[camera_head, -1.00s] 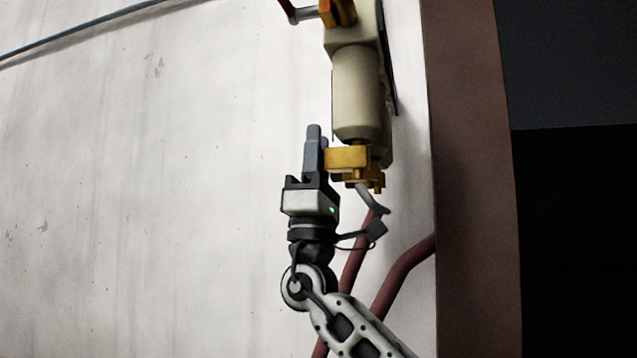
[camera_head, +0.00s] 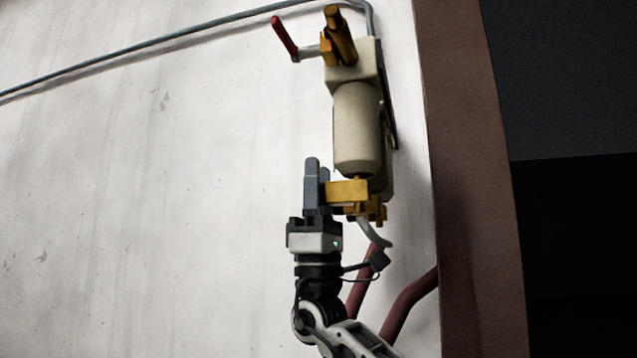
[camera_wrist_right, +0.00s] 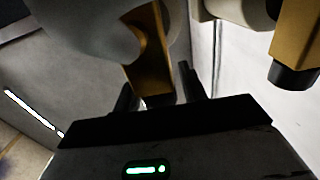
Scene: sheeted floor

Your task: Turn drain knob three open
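The drain fitting is a brass-yellow block (camera_head: 347,191) under a cream cylindrical bowl (camera_head: 357,130) on the wall. I cannot tell which part is drain knob three. My right gripper (camera_head: 317,175) points upward, its fingers at the left end of the brass block. In the right wrist view, a brass piece (camera_wrist_right: 150,75) shows between the two dark fingertips (camera_wrist_right: 158,92). The fingers stand apart, with a visible gap on the right side of the brass, so I see no firm grip. My left gripper is not in view.
A red lever (camera_head: 284,36) and brass fitting (camera_head: 340,35) sit above the bowl. A grey pipe (camera_head: 180,35) runs along the wall. Dark red pipes (camera_head: 408,305) and a grey hose (camera_head: 375,232) are below. A brown post (camera_head: 465,180) stands right. The wall left is clear.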

